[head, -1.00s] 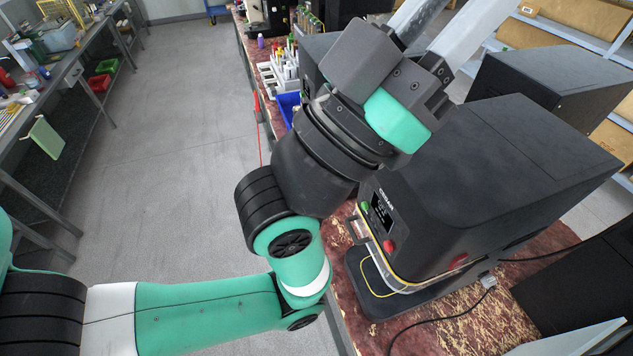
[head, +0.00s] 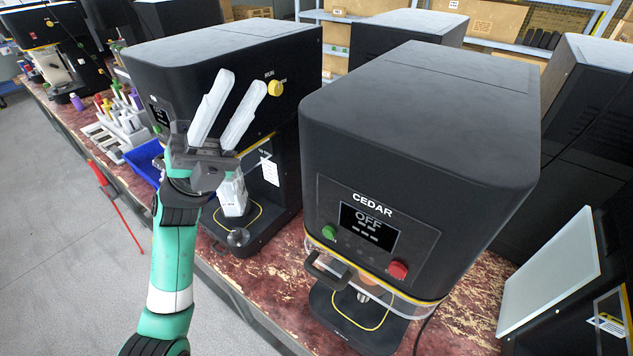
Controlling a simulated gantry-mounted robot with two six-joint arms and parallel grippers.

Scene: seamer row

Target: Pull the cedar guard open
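The CEDAR seamer (head: 420,140) is a large black machine right of centre. Its screen (head: 368,229) reads OFF, between a green button (head: 329,232) and a red button (head: 398,269). The cedar guard (head: 400,304) is a clear panel under the front edge, with a dark handle (head: 327,272); I cannot tell how far it is open. My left gripper (head: 243,80) is left of this seamer, apart from the handle. Its two pale fingers point up, spread with nothing between them. My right gripper is not in view.
Another black seamer (head: 225,60) stands behind my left gripper, with a pale container (head: 233,194) at its front. A blue bin (head: 146,160) and bottle rack (head: 118,125) are farther left. A tilted pale panel (head: 550,265) stands at right.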

